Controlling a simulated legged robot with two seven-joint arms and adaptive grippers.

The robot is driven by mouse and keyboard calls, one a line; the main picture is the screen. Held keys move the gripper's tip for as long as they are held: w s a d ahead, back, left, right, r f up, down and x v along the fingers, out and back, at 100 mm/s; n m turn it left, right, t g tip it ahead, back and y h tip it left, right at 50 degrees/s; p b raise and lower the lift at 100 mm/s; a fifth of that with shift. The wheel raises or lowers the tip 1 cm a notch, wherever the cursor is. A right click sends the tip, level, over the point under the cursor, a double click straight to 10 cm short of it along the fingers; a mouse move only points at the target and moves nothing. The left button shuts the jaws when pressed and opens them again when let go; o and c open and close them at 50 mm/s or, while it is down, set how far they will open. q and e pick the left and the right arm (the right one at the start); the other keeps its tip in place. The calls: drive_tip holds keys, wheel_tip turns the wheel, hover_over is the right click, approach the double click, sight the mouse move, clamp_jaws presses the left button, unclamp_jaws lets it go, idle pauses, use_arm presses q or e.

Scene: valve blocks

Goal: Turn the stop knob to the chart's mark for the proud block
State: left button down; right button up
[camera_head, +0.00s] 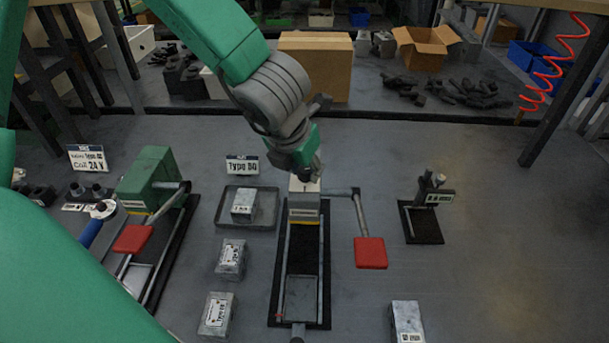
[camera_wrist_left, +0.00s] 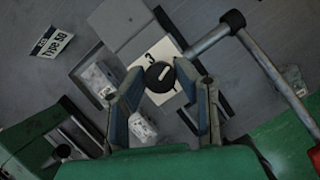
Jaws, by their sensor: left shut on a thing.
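My left gripper (camera_head: 308,172) reaches down onto the top of the middle fixture. In the left wrist view, the gripper (camera_wrist_left: 162,84) has its two fingers on either side of a round black stop knob (camera_wrist_left: 159,74) with a light mark on it. The knob sits on a white plate (camera_wrist_left: 153,54) bearing a dark character; its reading against the marks cannot be told. Grey blocks with white labels stand left of the fixture: one in a dark tray (camera_head: 269,211), one in the middle (camera_head: 231,257), one nearest (camera_head: 217,313). Which one is proud cannot be told. My right gripper is out of view.
The middle fixture has a red-padded lever (camera_head: 370,252) on its right. A green-headed fixture (camera_head: 147,180) with another red pad stands left. A small dark stand (camera_head: 424,222) and a grey block (camera_head: 407,318) are right. A sign (camera_head: 242,166) stands behind the tray.

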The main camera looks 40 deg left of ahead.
use_arm(q)
drive_tip(key=n, duration=0.1)
drive_tip(key=n+y+b, duration=0.1)
drive_tip(key=shift+w+n, duration=0.25)
drive_tip(key=shift+n, duration=0.15)
drive_tip(key=n+y, duration=0.1)
drive_tip(key=n, duration=0.2)
drive_tip(key=shift+r+n+g+b, duration=0.1)
drive_tip(key=shift+n+g+b, duration=0.2)
drive_tip(key=shift+g+b, duration=0.1)
drive_tip(key=n+y, duration=0.1)
drive_tip(key=n, duration=0.2)
drive_tip(key=shift+d+n+g, duration=0.1)
drive_tip(key=shift+n+g, duration=0.2)
drive_tip(key=shift+g, duration=0.1)
drive_tip(key=shift+n+g+y, duration=0.5)
drive_tip(key=shift+n+g, duration=0.3)
drive_tip(key=shift+n, duration=1.5)
drive_tip(key=c, duration=1.3)
unclamp_jaws()
drive_tip(key=shift+o, duration=0.2)
